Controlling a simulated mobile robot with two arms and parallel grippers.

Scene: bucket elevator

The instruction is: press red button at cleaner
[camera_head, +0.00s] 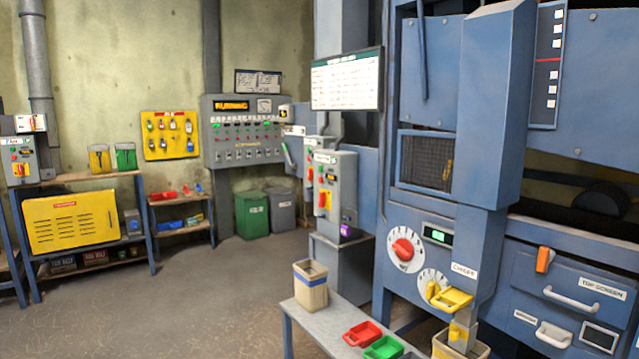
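A large blue machine (485,110) fills the right side, with a drawer labelled "TOP SCREEN" (603,285) low on it. A round dial with a red knob (402,249) is on its front, beside a small green display (437,235). A grey control box (346,185) stands left of the machine on a pedestal, with a red control (322,200) on a yellow plate. Another grey control box (20,160) with red and green controls is at the far left edge. No sign legible here names the cleaner. Neither gripper is in view.
A low bench (308,322) in front carries a bin (310,285), a red tray (362,334) and a green tray (384,348). A shelf with a yellow cabinet (72,222) stands left. Open floor (205,300) lies in the middle. A grey panel (243,130) is at the back.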

